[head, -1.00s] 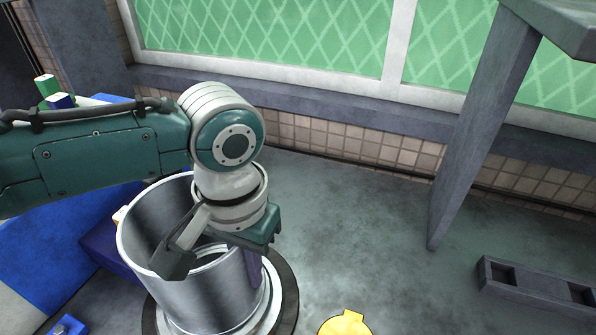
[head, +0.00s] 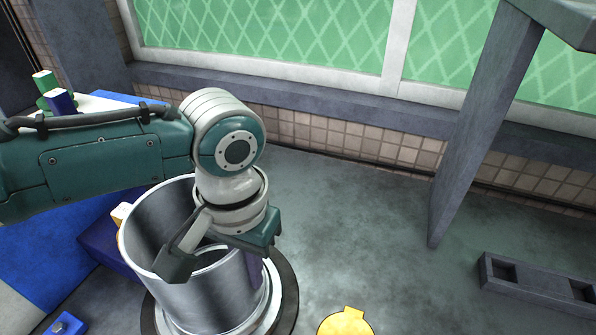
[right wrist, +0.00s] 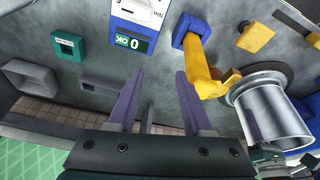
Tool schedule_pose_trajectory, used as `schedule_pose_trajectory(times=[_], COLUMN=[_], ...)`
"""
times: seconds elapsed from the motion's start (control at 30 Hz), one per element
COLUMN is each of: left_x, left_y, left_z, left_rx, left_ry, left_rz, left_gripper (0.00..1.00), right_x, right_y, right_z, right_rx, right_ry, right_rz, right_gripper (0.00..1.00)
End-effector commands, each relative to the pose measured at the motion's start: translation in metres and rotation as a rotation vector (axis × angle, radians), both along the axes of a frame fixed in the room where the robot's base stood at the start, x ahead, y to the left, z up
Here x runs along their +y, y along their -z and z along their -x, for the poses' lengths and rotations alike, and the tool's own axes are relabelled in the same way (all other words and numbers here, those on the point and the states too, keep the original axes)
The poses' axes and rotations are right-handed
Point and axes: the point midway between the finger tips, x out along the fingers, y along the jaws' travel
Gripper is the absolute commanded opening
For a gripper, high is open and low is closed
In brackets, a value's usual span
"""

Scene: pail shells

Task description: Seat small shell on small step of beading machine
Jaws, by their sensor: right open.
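The small shell (head: 200,295) is a shiny open metal cylinder, upright over the round stepped base of the beading machine (head: 288,300). The shell also shows at the right of the right wrist view (right wrist: 273,112). My left gripper (head: 215,268) is at its rim, with one purple finger flat on the outside of the wall; the other finger is hidden. It appears shut on the wall. Whether the shell's lower edge touches the small step cannot be told. My right gripper (right wrist: 153,74) is open and empty, apart from the shell.
A yellow part (head: 345,323) lies right of the base. A yellow arm on a blue mount (right wrist: 200,65) stands beside the shell in the right wrist view. A blue panel with a display (right wrist: 135,30) is near it.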

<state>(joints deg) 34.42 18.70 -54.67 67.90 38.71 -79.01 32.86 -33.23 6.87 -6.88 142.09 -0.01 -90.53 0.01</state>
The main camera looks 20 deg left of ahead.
Motion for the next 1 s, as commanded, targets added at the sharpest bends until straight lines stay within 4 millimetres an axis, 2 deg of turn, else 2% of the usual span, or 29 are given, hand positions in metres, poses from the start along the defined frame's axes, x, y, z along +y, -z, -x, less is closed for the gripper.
schedule_pose_trajectory(times=[0.43,0.5,0.77,1.0], left_x=[0.0001,0.0001,0.0000,-0.0001], left_y=[0.0120,0.0107,0.0107,0.0105], left_z=[-0.0003,-0.0003,-0.0001,0.0004], left_rx=[-0.001,-0.001,0.000,0.001], left_ry=[0.000,0.000,0.000,0.000], left_rz=[0.000,0.000,0.000,0.000], left_gripper=[0.00,0.12,0.40,0.40], right_x=[-0.0006,-0.0006,-0.0005,-0.0005], right_y=[0.0093,0.0081,0.0081,0.0080], right_z=[0.0002,0.0001,0.0001,0.0002], right_rx=[0.001,0.001,0.001,0.001], right_ry=[-0.001,-0.001,-0.002,-0.002], right_rz=[0.003,0.003,0.002,0.002], right_gripper=[0.50,0.50,0.50,0.50])
